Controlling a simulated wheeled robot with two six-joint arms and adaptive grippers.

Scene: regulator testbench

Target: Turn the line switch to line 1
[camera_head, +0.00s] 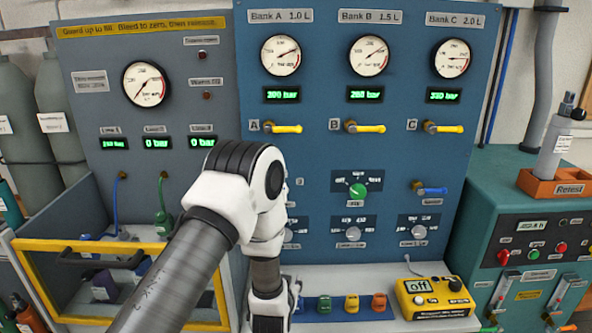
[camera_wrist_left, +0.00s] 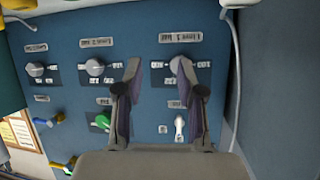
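A small switch with a white handle (camera_wrist_left: 180,126), which I take to be the line switch, sits on the blue panel in the left wrist view, where the labels appear upside down. Its handle looks roughly upright in that picture; its setting is too small to read. My left gripper (camera_wrist_left: 157,72) is open. Its two fingers stand apart in front of the panel, and the switch shows between them, close to the right finger. Contact cannot be told. In the head view my left arm covers the switch and gripper. My right gripper is in neither view.
A green knob (camera_head: 358,190) is beside the switch and also shows near the left finger (camera_wrist_left: 102,121). Grey line knobs (camera_head: 352,233) sit in a row below. Yellow valve handles (camera_head: 370,128) and a blue valve handle (camera_head: 432,190) stick out. A yellow meter (camera_head: 433,297) stands on the ledge.

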